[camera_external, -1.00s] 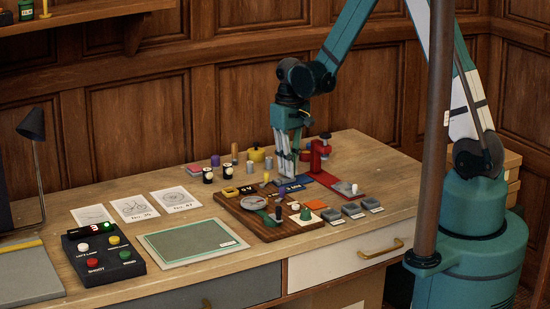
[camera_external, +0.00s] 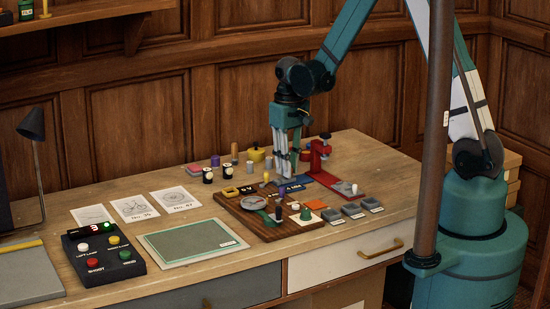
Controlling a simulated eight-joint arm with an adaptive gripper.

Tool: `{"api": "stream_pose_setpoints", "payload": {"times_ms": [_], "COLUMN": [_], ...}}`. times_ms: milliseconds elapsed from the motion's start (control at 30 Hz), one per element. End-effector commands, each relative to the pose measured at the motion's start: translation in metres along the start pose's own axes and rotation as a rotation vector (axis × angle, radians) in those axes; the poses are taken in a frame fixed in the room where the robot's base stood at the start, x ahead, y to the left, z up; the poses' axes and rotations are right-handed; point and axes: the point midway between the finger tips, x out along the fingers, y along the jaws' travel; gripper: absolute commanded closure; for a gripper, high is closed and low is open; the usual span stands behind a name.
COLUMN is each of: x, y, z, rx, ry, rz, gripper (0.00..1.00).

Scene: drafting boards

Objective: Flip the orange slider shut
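A wooden board (camera_external: 238,204) on the desk carries several small parts, including a round dial (camera_external: 253,202), a green lever (camera_external: 266,216) and yellow pieces. My gripper (camera_external: 285,177) points straight down at the board's back edge, beside the blue label plate (camera_external: 293,187). Its fingertips are low, among the small parts. The view is too small to show the finger gap or any contact.
A red clamp-like stand (camera_external: 318,160) is close to the right of my gripper. Grey blocks (camera_external: 352,210) lie right of the board. A button box (camera_external: 103,252) and a green mat (camera_external: 190,240) lie left. Jars (camera_external: 208,175) and a yellow pot (camera_external: 257,154) stand behind.

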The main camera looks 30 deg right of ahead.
Motion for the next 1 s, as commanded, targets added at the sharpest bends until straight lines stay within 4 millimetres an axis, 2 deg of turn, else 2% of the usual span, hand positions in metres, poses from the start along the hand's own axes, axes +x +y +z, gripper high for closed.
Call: {"api": "stream_pose_setpoints", "payload": {"times_ms": [267, 1000], "x": [-0.019, -0.104], "y": [0.0, -0.001], "z": [0.001, 0.0], "rx": [0.0, 0.0], "ry": [0.0, 0.0], "rz": [0.0, 0.0], "gripper": [0.83, 0.83]}}
